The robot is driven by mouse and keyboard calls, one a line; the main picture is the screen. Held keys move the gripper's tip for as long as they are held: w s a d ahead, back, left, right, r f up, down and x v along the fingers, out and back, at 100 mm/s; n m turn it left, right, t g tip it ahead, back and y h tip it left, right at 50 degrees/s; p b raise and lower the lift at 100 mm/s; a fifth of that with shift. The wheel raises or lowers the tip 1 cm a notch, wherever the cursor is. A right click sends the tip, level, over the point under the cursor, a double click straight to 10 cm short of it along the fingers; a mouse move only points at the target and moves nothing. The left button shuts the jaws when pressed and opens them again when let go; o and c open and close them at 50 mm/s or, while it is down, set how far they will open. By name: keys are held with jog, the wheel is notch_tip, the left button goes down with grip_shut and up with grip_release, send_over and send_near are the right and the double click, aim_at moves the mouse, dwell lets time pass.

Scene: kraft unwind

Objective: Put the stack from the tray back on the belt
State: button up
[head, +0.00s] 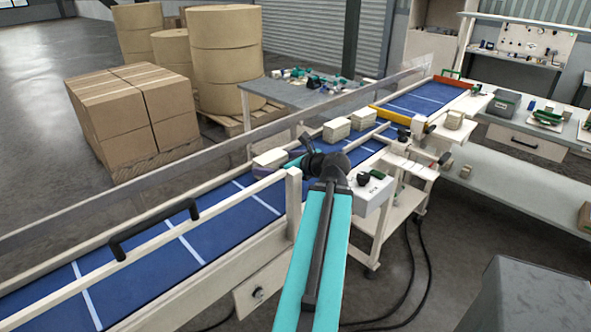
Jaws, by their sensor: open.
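A small cream stack (454,119) sits at the right of the belt, on or beside a pale ledge (460,136); I cannot tell whether this ledge is the tray. The blue belt (225,203) with white cross lines runs from lower left to upper right. Other cream stacks stand along it: two close together, a nearer one (337,130) and a farther one (363,118), and one (270,158) nearer my arm. My gripper (291,163) is over the belt beside this last stack, partly hidden by my wrist; whether it touches the stack is unclear.
Pale rails edge the belt, with a black handle (153,229) on the near one. A yellow bar (390,115) crosses the belt farther up. A white control box (372,192) stands right of my arm. A workbench (530,135) with tools is at the right.

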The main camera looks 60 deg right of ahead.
jog(key=shift+s+a+r+b, duration=0.15)
jog(key=shift+s+b, duration=0.45)
jog(key=shift+b, duration=1.45)
jog(key=shift+s+a+r+b, duration=0.15)
jog(key=shift+s+b, duration=0.25)
jog(key=shift+b, duration=0.75)
jog(key=shift+s+a+r+b, duration=0.1)
jog(key=shift+s+b, duration=0.15)
jog(key=shift+b, duration=0.65)
jog(key=shift+b+v, duration=1.15)
jog(key=shift+v, duration=1.9)
jog(key=shift+r, duration=0.1)
